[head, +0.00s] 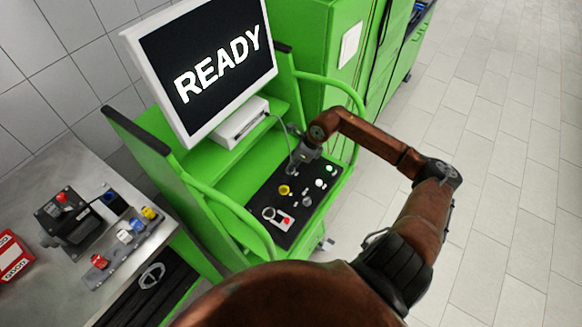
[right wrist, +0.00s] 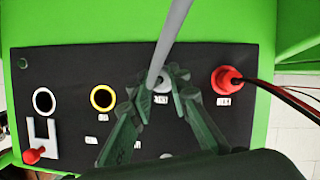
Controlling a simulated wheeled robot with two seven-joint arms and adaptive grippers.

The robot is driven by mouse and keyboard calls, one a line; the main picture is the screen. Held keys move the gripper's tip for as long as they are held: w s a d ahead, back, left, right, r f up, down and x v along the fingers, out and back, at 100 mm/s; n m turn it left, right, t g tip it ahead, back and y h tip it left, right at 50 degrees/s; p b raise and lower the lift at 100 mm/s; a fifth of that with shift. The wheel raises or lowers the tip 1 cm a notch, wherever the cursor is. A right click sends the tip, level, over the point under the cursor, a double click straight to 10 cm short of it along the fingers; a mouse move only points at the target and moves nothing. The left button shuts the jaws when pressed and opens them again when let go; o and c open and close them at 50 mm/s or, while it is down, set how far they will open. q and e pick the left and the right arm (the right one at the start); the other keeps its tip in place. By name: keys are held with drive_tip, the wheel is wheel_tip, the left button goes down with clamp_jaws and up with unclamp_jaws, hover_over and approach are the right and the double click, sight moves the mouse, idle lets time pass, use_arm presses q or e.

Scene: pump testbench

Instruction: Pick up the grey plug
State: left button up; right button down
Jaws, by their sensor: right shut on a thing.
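The grey plug (right wrist: 162,84) is at the black panel in the right wrist view, mostly hidden between my fingers. Its thick grey cable (right wrist: 173,35) runs up from it, and in the head view the cable (head: 287,130) curves toward the monitor stand. My right gripper (right wrist: 158,88) is shut on the plug, one finger on each side. In the head view my right gripper (head: 297,160) is at the far end of the panel. I cannot tell whether the plug is still seated in its socket. My left gripper is not in view.
The black panel (right wrist: 70,68) carries a yellow-ringed socket (right wrist: 102,98), a white-ringed socket (right wrist: 44,101), a red switch (right wrist: 33,155) and a red plug (right wrist: 226,79) with cables close to my right finger. A monitor (head: 205,70) reading READY stands behind. A grey table (head: 60,180) is at left.

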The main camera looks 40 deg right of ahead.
drive_tip(key=shift+r, duration=0.15)
drive_tip(key=shift+r, duration=0.2)
wheel_tip(320, 180, up, 2)
drive_tip(key=shift+w+r+b, duration=0.1)
drive_tip(key=shift+b, duration=0.55)
drive_tip(key=s+a+r+b, duration=0.2)
drive_tip(key=s+a+r, duration=0.5)
drive_tip(key=s+r, duration=0.3)
drive_tip(key=shift+s+a, duration=0.25)
drive_tip(key=shift+s, duration=0.75)
